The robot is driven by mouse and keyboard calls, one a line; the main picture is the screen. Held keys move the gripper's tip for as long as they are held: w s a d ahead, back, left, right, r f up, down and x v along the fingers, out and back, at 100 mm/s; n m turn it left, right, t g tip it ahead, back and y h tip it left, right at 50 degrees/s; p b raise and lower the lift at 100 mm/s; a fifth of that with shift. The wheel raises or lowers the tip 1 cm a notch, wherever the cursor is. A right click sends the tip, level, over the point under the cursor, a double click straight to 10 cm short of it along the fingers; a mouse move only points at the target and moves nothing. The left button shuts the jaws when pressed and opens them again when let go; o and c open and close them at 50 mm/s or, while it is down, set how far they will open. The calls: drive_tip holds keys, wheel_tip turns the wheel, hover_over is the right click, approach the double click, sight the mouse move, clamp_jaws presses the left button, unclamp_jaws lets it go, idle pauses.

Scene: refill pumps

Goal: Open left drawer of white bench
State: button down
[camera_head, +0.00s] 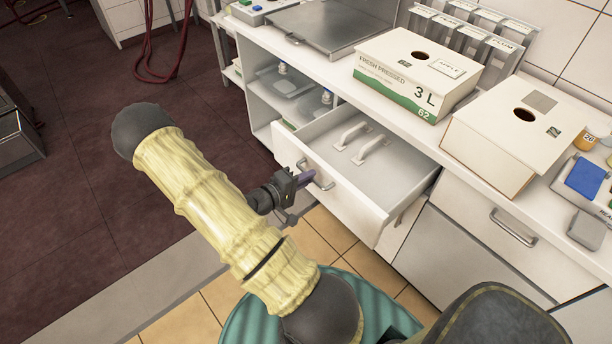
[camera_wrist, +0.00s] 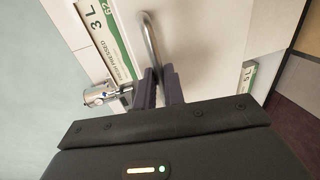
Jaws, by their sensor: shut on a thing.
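The white bench (camera_head: 470,215) runs along the right side of the head view. Its left drawer (camera_head: 345,195) is pulled well out, and two white handle-shaped pieces (camera_head: 362,140) lie inside it. My gripper (camera_head: 304,178) is at the drawer front, with its dark purple fingers shut on the drawer's metal bar handle (camera_head: 320,176). In the wrist view the handle (camera_wrist: 150,45) runs up from between my fingers (camera_wrist: 158,88). Part of the handle is hidden by the fingers.
Two white boxes, one marked 3 L (camera_head: 415,75) and one plain-fronted (camera_head: 515,130), stand on the bench top. Open shelves (camera_head: 290,95) with dispensers lie left of the drawer. A closed drawer handle (camera_head: 513,228) is to the right.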

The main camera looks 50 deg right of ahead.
drive_tip(key=c, duration=1.5)
unclamp_jaws()
drive_tip(key=shift+a, duration=0.1)
drive_tip(key=v, duration=1.7)
drive_tip(key=shift+w+a+r, duration=0.1)
